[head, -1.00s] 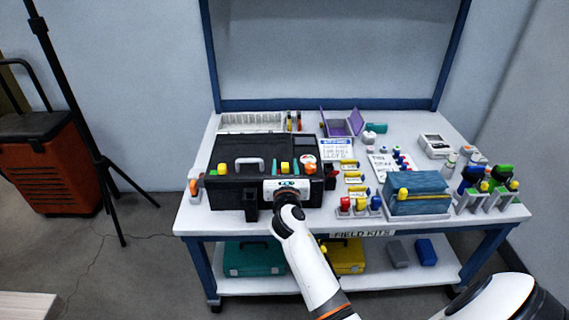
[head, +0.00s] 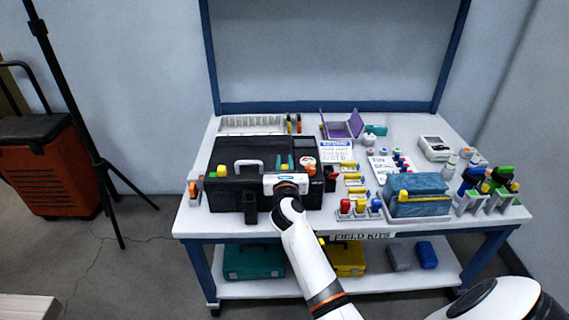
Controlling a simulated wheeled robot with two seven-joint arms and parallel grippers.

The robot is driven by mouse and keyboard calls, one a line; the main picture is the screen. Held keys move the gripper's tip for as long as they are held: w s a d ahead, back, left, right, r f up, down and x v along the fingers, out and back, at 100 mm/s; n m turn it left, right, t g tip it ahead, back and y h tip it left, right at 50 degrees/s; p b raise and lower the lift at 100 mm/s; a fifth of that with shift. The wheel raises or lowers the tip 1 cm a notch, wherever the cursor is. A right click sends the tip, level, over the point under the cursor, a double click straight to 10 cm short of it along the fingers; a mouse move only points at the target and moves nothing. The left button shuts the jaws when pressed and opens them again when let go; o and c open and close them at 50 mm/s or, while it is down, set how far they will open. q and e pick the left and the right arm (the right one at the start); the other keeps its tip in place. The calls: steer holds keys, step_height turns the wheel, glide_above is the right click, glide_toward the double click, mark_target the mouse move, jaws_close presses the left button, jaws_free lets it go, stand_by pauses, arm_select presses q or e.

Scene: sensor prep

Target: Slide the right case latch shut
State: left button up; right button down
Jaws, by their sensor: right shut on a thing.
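The black case (head: 230,192) lies closed on the left part of the workbench, with a pale handle (head: 249,165) on its lid. My right gripper (head: 285,179) is at the case's front edge, right of the middle, reached from below by my white right arm. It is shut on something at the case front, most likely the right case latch. A dark block (head: 250,207) stands out from the case front, just left of the gripper. My left gripper is out of view.
Yellow-marked small parts (head: 354,179) and a row of coloured-top holders (head: 360,208) stand close right of the case. A blue-teal box (head: 418,188) and bottles in racks (head: 485,190) fill the right side. A tripod (head: 98,165) stands left of the bench.

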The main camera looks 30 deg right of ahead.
steer(key=shift+w+a, duration=0.35)
steer(key=shift+a, duration=0.2)
steer(key=shift+w+a, duration=0.35)
steer(key=shift+a, duration=0.2)
steer(key=c, duration=1.3)
jaws_free()
